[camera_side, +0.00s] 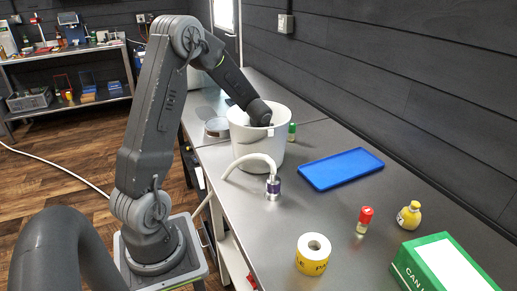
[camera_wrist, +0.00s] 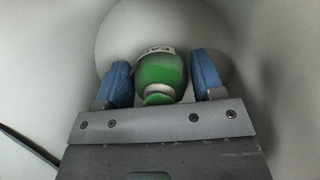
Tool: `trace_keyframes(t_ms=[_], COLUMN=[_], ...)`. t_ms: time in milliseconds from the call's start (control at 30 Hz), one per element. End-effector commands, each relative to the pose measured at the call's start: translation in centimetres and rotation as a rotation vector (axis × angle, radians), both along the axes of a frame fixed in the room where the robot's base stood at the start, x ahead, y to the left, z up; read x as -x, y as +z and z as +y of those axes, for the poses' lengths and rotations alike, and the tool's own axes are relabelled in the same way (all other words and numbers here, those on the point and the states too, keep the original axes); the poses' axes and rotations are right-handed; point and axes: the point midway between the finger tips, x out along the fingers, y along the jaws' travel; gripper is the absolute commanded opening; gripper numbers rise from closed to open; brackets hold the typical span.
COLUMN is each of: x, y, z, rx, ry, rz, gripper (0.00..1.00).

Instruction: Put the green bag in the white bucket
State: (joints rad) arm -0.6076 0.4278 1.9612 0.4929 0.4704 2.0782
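The white bucket (camera_side: 243,145) stands upright on the grey worktop in the side view. My arm reaches over its rim, and my gripper is down inside it, hidden there by the bucket wall. In the wrist view my gripper (camera_wrist: 162,78) has its two blue fingers on either side of the green bag (camera_wrist: 158,70), close against it. The bag is round, with a white band and a pale label with dark letters. The bucket's pale inside (camera_wrist: 265,60) surrounds the gripper and bag. Whether the bag touches the bucket floor cannot be told.
A blue tray (camera_side: 341,168), a small green-capped bottle (camera_side: 292,131), a hose with a metal end (camera_side: 272,187), a red-capped vial (camera_side: 364,219), a yellow bottle (camera_side: 409,215), a yellow tape roll (camera_side: 313,254) and a green-white box (camera_side: 444,265) stand around the bucket.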

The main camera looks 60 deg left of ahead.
Motion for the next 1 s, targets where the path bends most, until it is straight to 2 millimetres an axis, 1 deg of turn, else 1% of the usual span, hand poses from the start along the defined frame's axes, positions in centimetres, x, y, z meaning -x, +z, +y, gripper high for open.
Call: trace_keyframes(t_ms=[33, 100, 133, 367, 467, 567, 633, 800, 900, 1000], x=[0.0, 0.0, 0.0, 0.0, 0.0, 0.2, 0.4, 0.4, 0.4, 0.4], y=[0.0, 0.0, 0.0, 0.1, 0.7, 2.1, 3.3, 6.7, 8.2, 9.3], z=[0.0, 0.0, 0.0, 0.0, -0.1, -0.6, -1.1, -1.1, -1.1, -1.1], rx=[0.000, 0.000, 0.000, 0.000, -0.001, -0.002, -0.002, -0.002, -0.001, 0.000], ry=[0.000, 0.000, 0.000, 0.000, 0.001, 0.000, -0.001, 0.001, 0.001, 0.000], rz=[0.000, 0.000, 0.000, 0.000, -0.001, -0.003, -0.005, -0.004, -0.004, -0.002], gripper=[0.67, 0.74, 0.75, 0.75, 0.75, 0.75, 0.75, 0.75, 0.75, 0.75])
